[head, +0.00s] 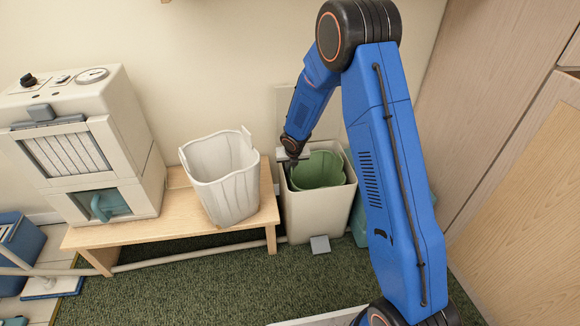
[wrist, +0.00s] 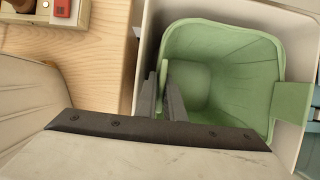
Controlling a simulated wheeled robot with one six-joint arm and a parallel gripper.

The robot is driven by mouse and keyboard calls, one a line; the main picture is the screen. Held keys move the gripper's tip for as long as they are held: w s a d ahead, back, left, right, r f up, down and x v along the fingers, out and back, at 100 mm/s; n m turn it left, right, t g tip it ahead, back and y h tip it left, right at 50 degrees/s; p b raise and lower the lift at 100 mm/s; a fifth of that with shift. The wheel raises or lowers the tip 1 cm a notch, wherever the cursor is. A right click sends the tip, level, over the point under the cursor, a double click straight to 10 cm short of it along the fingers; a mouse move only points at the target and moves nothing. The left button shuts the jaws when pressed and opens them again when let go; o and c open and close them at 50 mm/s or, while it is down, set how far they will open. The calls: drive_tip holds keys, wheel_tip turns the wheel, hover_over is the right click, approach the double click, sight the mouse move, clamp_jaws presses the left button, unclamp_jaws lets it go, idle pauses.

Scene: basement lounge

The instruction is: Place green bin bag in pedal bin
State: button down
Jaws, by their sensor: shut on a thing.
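The green bin bag (head: 318,172) is an open, stiff-looking liner that sits down inside the cream pedal bin (head: 315,212), its rim near the bin's top edge. In the wrist view the bag (wrist: 205,85) also lies within the bin's pale walls (wrist: 149,40), with a tab over the right side. My gripper (head: 289,161) is at the bin's left edge. In the wrist view its two dark fingers (wrist: 163,92) are shut on the bag's left wall. Whether the bag touches the bin floor is hidden.
A white crumpled liner (head: 222,182) stands on a wooden bench (head: 160,234) left of the bin, close to my gripper. A cream machine (head: 82,140) stands further left. A grey pedal (head: 320,244) sticks out in front of the bin. Wooden panels (head: 505,120) rise at right.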

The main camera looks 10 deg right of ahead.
drive_tip(key=shift+f, duration=0.1)
drive_tip(key=c, duration=1.9)
unclamp_jaws()
drive_tip(key=shift+o, duration=0.2)
drive_tip(key=shift+r, duration=0.5)
drive_tip(key=s+d+r+m, duration=0.3)
drive_tip(key=s+r+m, duration=0.3)
drive_tip(key=s+r, duration=0.3)
drive_tip(key=s+d+r+m, duration=0.3)
drive_tip(key=s+r+m, duration=0.25)
drive_tip(key=r, duration=0.55)
drive_tip(key=s+d+r+m, duration=0.3)
drive_tip(key=s+r+m, duration=0.2)
drive_tip(key=s+r, duration=0.45)
drive_tip(key=s+d+r+m, duration=0.2)
drive_tip(key=s+m, duration=0.7)
drive_tip(key=s, duration=0.3)
drive_tip(key=s+d+r+m, duration=0.1)
drive_tip(key=s+r+m, duration=0.2)
drive_tip(key=s+m, duration=0.7)
drive_tip(key=s, duration=0.3)
drive_tip(key=shift+d+r, duration=0.35)
